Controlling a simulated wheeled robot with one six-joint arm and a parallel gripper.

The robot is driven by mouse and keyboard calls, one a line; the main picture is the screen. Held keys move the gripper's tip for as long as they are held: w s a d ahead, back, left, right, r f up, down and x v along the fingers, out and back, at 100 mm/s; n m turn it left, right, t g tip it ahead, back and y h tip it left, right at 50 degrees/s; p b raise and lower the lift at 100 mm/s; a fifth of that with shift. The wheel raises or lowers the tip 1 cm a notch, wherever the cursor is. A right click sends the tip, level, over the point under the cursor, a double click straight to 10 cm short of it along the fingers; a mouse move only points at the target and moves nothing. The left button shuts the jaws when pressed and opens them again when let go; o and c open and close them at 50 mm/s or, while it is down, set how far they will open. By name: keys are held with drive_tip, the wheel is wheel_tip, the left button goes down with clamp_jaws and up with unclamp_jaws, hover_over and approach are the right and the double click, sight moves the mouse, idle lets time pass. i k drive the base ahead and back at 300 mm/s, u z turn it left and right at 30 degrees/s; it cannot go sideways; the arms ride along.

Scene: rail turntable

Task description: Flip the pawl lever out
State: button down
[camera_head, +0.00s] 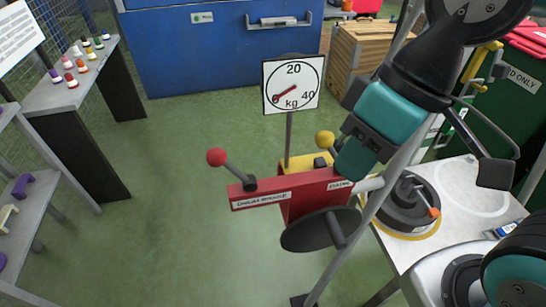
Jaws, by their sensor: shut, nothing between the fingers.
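A red housing (263,193) carries two white labels too small to read surely. A short dark lever with a red ball (217,157) rises from its left end, tilted up to the left. I cannot tell which of these is the pawl lever. A dark handwheel (305,232) hangs below the housing front.
A dial gauge (292,84) marked kg stands behind the housing. A slanted grey post runs beside my wrist. A light table (470,190) at right bears a dark round unit (405,205) with an orange-tipped handle (433,212). Green floor (170,200) is clear to the left.

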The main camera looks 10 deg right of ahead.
sight(332, 152)
drive_tip(key=z, duration=0.55)
drive_tip(key=k, duration=1.3)
drive_tip(key=u, duration=0.1)
drive_tip(key=i, duration=0.85)
drive_tip(key=u, duration=0.5)
